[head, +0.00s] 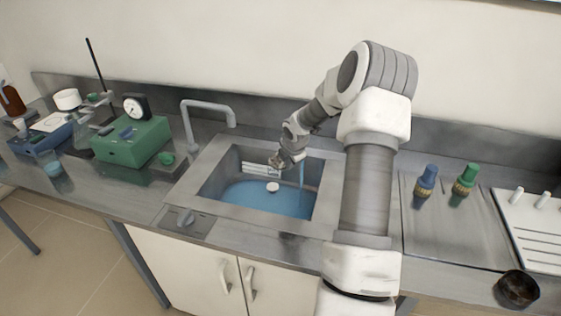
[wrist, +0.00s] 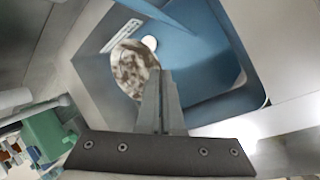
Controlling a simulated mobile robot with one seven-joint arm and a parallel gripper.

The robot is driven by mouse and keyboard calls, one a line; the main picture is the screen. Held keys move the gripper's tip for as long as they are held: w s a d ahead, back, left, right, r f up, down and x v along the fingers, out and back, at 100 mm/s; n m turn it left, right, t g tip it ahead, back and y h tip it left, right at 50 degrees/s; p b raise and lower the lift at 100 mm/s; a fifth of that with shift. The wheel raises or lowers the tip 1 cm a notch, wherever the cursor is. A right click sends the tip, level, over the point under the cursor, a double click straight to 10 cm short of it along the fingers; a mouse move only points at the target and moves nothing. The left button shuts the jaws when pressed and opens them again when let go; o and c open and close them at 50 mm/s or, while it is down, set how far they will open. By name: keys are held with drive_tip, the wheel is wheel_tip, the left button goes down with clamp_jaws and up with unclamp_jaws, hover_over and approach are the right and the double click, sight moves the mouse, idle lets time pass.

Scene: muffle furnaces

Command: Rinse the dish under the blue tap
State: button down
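The dish (wrist: 133,68), round and pale with brown blotches, is at the fingertips of my gripper (wrist: 160,85) in the wrist view. The fingers are close together and appear shut on its edge. A thin blue stream (head: 301,174) falls into the sink just right of my gripper. It also shows as a blue band (wrist: 172,14) beyond the dish. I cannot tell whether it touches the dish. The stream's outlet is hidden by my arm.
A grey tap (head: 210,106) arches over the sink's left side. A white disc (head: 272,187) lies on the blue sink floor. A green box (head: 130,142) stands left. Blue-topped (head: 426,180) and green-topped (head: 465,180) items and a dark bowl (head: 517,289) are right.

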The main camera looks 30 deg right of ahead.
drive_tip(key=shift+s+d+f+p, duration=0.1)
drive_tip(key=shift+s+d+p, duration=0.15)
drive_tip(key=shift+d+p, duration=0.4)
drive_tip(key=shift+s+d+f+p, duration=0.15)
drive_tip(key=shift+s+d+p, duration=0.2)
drive_tip(key=shift+d, duration=0.55)
drive_tip(key=shift+s+d+f+p, duration=0.1)
drive_tip(key=shift+s+d+p, duration=0.1)
drive_tip(key=shift+d+p, duration=0.45)
drive_tip(key=shift+d, duration=0.15)
drive_tip(key=shift+w+a+b, duration=0.2)
drive_tip(key=shift+a+b, duration=0.1)
drive_tip(key=shift+a, duration=0.2)
drive_tip(key=shift+d, duration=0.15)
drive_tip(key=shift+s+d+p, duration=0.2)
drive_tip(key=shift+d+p, duration=0.2)
drive_tip(key=shift+p, duration=0.15)
